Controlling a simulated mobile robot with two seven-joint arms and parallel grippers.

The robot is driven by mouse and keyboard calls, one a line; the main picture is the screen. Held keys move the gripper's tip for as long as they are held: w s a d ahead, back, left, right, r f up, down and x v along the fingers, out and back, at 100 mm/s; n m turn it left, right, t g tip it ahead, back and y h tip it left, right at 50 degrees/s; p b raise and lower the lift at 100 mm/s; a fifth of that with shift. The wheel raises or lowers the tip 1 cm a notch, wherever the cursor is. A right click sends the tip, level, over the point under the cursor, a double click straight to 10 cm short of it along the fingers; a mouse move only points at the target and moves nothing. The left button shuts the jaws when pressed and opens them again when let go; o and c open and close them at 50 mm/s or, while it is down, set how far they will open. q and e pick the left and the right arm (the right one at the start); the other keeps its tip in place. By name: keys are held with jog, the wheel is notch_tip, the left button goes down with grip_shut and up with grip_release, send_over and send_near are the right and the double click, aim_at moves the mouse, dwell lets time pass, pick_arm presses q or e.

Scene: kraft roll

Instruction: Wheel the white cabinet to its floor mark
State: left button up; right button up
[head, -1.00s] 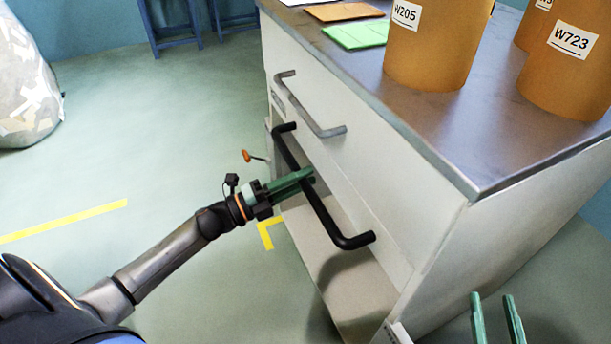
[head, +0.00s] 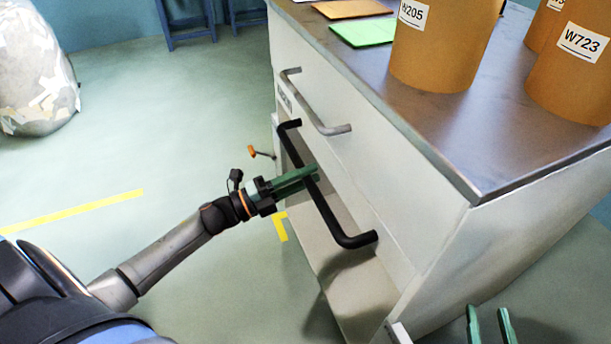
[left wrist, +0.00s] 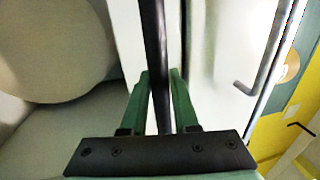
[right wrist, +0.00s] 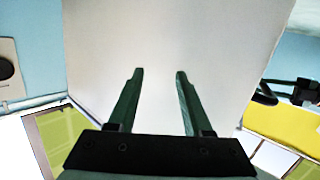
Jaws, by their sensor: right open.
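The white cabinet (head: 400,200) stands at the right, with a grey metal top, an upper grey handle (head: 312,108) and a lower black bar handle (head: 330,215). My left gripper (head: 312,172) is shut around the black handle; the bar runs between its fingers in the left wrist view (left wrist: 160,82). My right gripper (head: 488,325) is open and empty, its fingers pointing at a pale cabinet panel (right wrist: 165,45) in the right wrist view. A yellow corner mark (head: 280,228) shows on the floor by the cabinet's front, partly hidden; a yellow line (head: 80,210) lies further left.
Brown rolls labelled W205 (head: 440,50) and W723 (head: 570,80) stand on the cabinet top, with green (head: 363,33) and orange (head: 350,9) sheets. A full pale bag (head: 35,80) stands far left, blue stools (head: 190,20) at the back. The floor between them is clear.

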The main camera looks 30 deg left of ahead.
pick_arm(q)
jog(key=o, duration=0.4)
pick_arm(e)
jog(key=shift+r, duration=0.25)
pick_arm(q)
jog(key=shift+s+a+f, duration=0.1)
jog(key=shift+s+a, duration=0.05)
jog(key=shift+s, duration=0.05)
jog(key=v, duration=1.2)
jog(key=shift+p, duration=0.3)
pick_arm(e)
jog(key=shift+m+g, duration=0.3)
jog(key=shift+g, duration=0.5)
jog(key=f, duration=0.2)
jog(key=s+f, duration=0.1)
jog(key=f, duration=0.1)
jog(key=shift+r, duration=0.15)
